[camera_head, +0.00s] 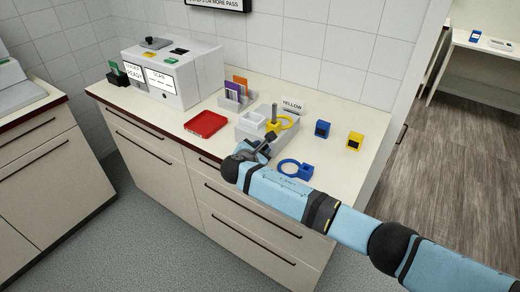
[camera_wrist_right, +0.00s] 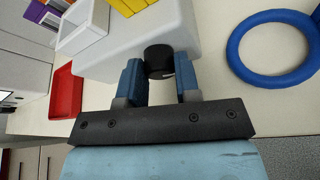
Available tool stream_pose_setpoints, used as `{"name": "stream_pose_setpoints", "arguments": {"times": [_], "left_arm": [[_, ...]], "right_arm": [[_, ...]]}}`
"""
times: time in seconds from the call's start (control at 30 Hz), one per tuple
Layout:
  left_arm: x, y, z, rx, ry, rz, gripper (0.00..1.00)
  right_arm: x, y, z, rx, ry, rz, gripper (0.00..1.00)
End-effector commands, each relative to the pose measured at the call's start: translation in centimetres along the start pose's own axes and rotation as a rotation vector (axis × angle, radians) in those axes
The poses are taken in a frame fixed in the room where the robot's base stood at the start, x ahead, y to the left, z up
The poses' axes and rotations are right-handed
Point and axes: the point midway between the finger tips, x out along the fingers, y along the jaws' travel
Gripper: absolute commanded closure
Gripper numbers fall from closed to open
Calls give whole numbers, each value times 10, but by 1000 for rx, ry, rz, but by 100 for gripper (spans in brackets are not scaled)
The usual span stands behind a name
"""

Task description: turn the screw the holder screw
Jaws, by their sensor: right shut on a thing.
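The holder is a pale grey block (camera_head: 243,134) on the counter, also large at the top of the right wrist view (camera_wrist_right: 190,40). Its screw shows as a short black round knob (camera_wrist_right: 158,58) on the block's near side in the right wrist view. My right gripper (camera_wrist_right: 160,78) is shut on the knob, one blue finger on each side. In the head view my right gripper (camera_head: 262,143) is at the holder's front and hides the screw. My left gripper is not in view.
A blue ring part (camera_head: 290,167) lies close right of my right gripper. A red tray (camera_head: 206,124) lies left. Blue (camera_head: 322,129) and yellow (camera_head: 355,141) blocks stand right.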

Motion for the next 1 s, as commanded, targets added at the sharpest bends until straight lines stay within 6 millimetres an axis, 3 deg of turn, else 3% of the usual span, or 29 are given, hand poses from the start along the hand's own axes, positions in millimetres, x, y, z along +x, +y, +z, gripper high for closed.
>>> {"name": "stream_pose_setpoints", "arguments": {"times": [0.5, 1.0], "left_arm": [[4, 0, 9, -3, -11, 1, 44], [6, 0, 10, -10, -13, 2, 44]], "right_arm": [[0, -3, -3, 336, 2, 138, 93], [0, -3, -1, 442, 1, 183, 93]]}}
